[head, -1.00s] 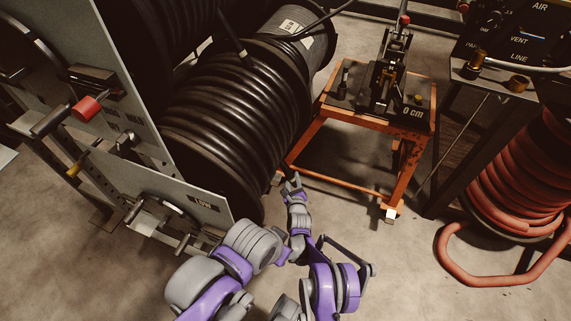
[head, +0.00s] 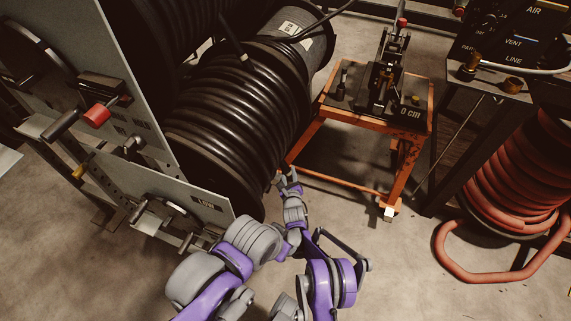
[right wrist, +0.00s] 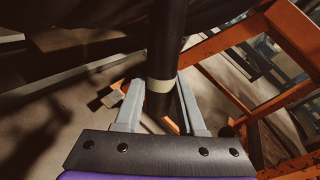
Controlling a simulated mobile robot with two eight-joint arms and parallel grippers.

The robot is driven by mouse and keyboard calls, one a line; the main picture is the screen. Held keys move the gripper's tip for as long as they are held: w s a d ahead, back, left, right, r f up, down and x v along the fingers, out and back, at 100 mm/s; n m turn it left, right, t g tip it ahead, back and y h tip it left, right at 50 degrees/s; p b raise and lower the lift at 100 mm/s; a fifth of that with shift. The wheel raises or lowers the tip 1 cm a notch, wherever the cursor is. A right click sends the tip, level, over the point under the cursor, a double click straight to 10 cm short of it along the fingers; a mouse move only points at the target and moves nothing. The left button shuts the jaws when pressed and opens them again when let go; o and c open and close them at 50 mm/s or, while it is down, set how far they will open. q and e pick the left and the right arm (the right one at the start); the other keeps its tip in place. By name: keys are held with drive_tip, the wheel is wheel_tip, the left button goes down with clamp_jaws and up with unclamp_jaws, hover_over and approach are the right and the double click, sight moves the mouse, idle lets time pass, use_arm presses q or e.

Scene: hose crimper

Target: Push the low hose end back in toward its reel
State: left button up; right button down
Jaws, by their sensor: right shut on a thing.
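The low reel (head: 245,125), wound with black hose, lies beside a grey side plate with a label (head: 207,206) that appears to read LOW. My right gripper (head: 287,176) is at the reel's lower right edge. In the right wrist view, my right gripper (right wrist: 161,105) is shut on the black hose end (right wrist: 167,45), which runs between the two fingers and has a pale band (right wrist: 160,86). The hose's tip below the fingers is partly in shadow. In the head view my gripper mostly hides this hose end. My left gripper is not in view.
An orange stand (head: 318,140) with a crimper (head: 385,85) and a "0 cm" label stands close to the right of my gripper. A red hose coil (head: 520,175) is further right. A red-knobbed handle (head: 97,116) projects at left. The floor in front is clear.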

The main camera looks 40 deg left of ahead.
sight(285, 171)
drive_tip(key=shift+s+a+r+p, duration=0.1)
drive_tip(key=shift+a+r+p, duration=0.25)
drive_tip(key=shift+r, duration=0.25)
drive_tip(key=shift+a+r+p, duration=0.3)
drive_tip(key=shift+r, duration=0.45)
drive_tip(key=shift+c, duration=2.4)
unclamp_jaws()
drive_tip(key=shift+s, duration=0.1)
drive_tip(key=shift+s+d+r+p, duration=0.1)
drive_tip(key=shift+s+d+p, duration=0.25)
drive_tip(key=shift+s, duration=0.2)
drive_tip(key=p+v, duration=0.3)
drive_tip(key=v, duration=0.3)
drive_tip(key=shift+d, duration=0.4)
